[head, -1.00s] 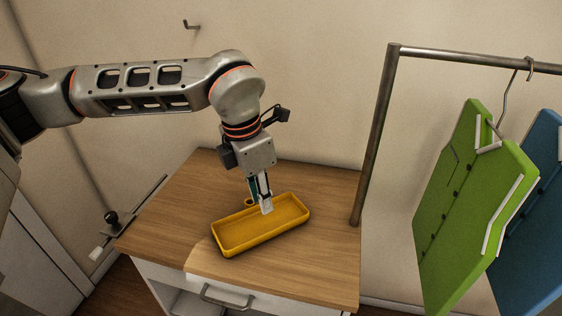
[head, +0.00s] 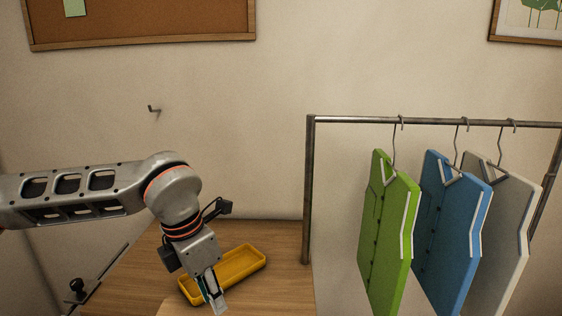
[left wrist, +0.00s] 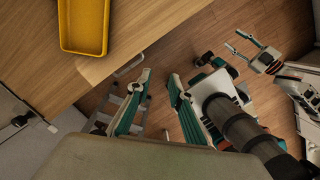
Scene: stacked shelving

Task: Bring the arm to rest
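My left gripper (head: 217,303) points down over the near part of the wooden cabinet top (head: 285,265), on the near side of the yellow tray. In the left wrist view its two fingers (left wrist: 158,76) stand apart with nothing between them. The yellow tray (head: 240,264) lies on the cabinet top and looks empty where it shows; the gripper covers part of it. The tray also shows in the left wrist view (left wrist: 84,25) at the top left. My right gripper (left wrist: 235,41) shows at the upper right of the left wrist view, with its fingers apart and empty.
A metal clothes rack (head: 308,190) stands right of the cabinet with a green (head: 385,240), a blue (head: 447,235) and a white garment (head: 500,240) on hangers. A wall hook (head: 154,109) and a corkboard (head: 150,22) are on the back wall. A drawer handle (left wrist: 130,64) sits below the cabinet edge.

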